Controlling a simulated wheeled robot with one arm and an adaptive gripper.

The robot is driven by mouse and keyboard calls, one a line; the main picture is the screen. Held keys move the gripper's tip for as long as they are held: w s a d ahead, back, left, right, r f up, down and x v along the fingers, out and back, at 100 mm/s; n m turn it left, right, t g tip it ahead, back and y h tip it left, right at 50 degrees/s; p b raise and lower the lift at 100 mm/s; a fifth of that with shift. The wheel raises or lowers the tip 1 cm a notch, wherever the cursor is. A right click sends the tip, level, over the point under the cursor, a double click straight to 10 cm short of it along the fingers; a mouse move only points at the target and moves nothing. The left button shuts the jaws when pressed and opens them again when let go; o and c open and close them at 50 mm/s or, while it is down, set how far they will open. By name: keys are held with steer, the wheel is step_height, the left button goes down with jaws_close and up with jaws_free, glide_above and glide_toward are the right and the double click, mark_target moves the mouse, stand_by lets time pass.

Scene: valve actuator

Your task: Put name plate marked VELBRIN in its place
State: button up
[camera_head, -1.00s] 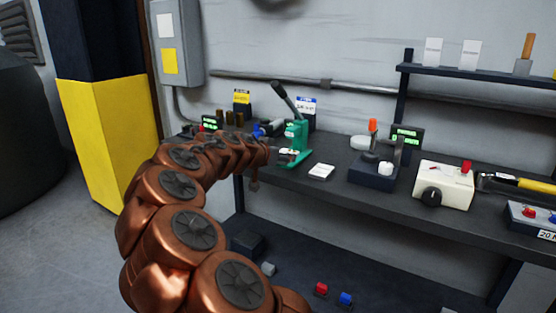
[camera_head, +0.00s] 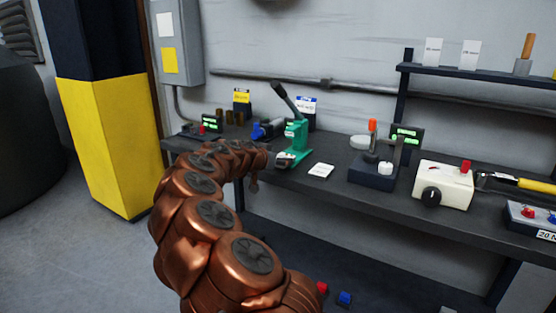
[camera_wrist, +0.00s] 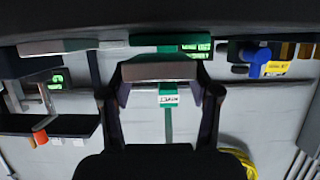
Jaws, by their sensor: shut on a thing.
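My gripper (camera_wrist: 160,90) shows its two dark fingers in the wrist view, shut on a grey metallic, flat-faced piece that I take to be the name plate (camera_wrist: 160,70). No VELBRIN lettering is readable on it. In the head view my arm reaches to the bench, and its end is just left of the green lever press (camera_head: 297,135), close to its base. The press also shows in the wrist view, upside down, as a green column with a small white label (camera_wrist: 168,98) behind the held piece. The place for the plate cannot be made out.
A white card (camera_head: 321,170) lies on the bench (camera_head: 300,185) right of the press. Further right stand a dark fixture with an orange-topped handle (camera_head: 373,172) and a cream box with a black knob (camera_head: 443,185). A blue-ended tool (camera_head: 265,130) lies behind my arm.

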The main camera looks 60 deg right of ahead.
steer(key=shift+f+b, duration=0.5)
steer(key=shift+b, duration=0.45)
steer(key=o, duration=1.2)
steer(key=shift+r, duration=0.15)
steer(key=r+p, duration=0.1)
steer(key=p, duration=0.1)
steer(key=shift+r+p, duration=0.2)
steer(key=shift+p, duration=0.1)
steer(key=v, duration=0.4)
steer(key=b+v, duration=0.1)
steer(key=v, duration=0.6)
steer(key=shift+a+f+b, duration=0.2)
steer(key=shift+a+b, duration=0.1)
steer(key=shift+a, duration=0.2)
